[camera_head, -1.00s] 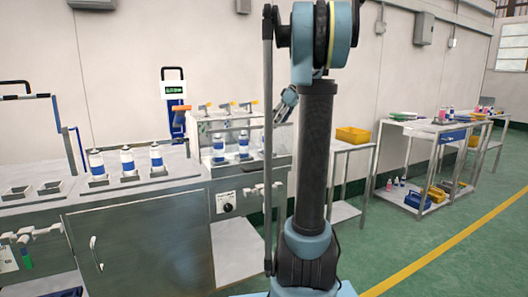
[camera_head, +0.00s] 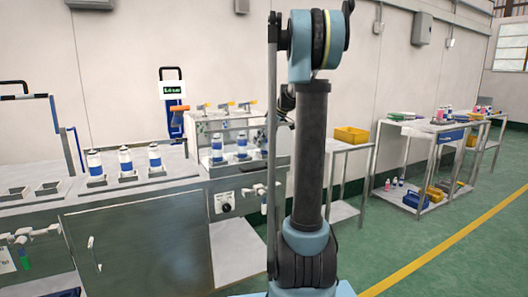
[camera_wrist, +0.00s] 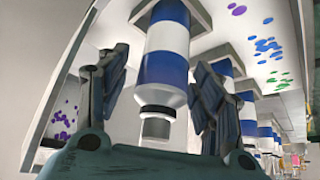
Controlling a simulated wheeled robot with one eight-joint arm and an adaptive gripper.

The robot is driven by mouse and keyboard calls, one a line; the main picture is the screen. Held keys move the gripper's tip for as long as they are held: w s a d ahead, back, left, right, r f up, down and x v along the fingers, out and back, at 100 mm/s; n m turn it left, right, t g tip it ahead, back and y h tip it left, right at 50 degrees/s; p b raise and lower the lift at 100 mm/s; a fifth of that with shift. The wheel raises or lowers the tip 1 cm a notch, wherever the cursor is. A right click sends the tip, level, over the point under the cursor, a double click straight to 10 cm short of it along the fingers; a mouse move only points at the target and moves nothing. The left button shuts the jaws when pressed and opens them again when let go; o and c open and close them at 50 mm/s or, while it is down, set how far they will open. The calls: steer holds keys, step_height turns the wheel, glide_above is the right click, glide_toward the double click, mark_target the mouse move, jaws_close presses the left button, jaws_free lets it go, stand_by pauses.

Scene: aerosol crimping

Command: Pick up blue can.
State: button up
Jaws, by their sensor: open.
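In the wrist view a blue-and-white can (camera_wrist: 166,67) with a grey, narrower end fills the middle. The picture is turned, so the narrow end points down. The fingers of my gripper (camera_wrist: 163,72) stand apart on either side of it, with visible gaps, so the gripper is open and around the can without clasping it. In the head view my gripper is mostly hidden behind my own arm. Blue-and-white cans stand in the clear-fronted station, one at its left (camera_head: 217,149) and one beside it (camera_head: 241,145); the station's right part is partly covered by my arm.
Another blue-banded can (camera_wrist: 225,86) stands close to the right finger in the wrist view, with several more beyond. Three more cans (camera_head: 125,160) stand on the left bench (camera_head: 60,203). A yellow bin (camera_head: 351,135) sits on a cart at right.

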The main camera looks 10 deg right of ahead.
steer(key=shift+x, duration=1.05)
steer(key=c, duration=1.2)
steer(key=shift+c, duration=0.2)
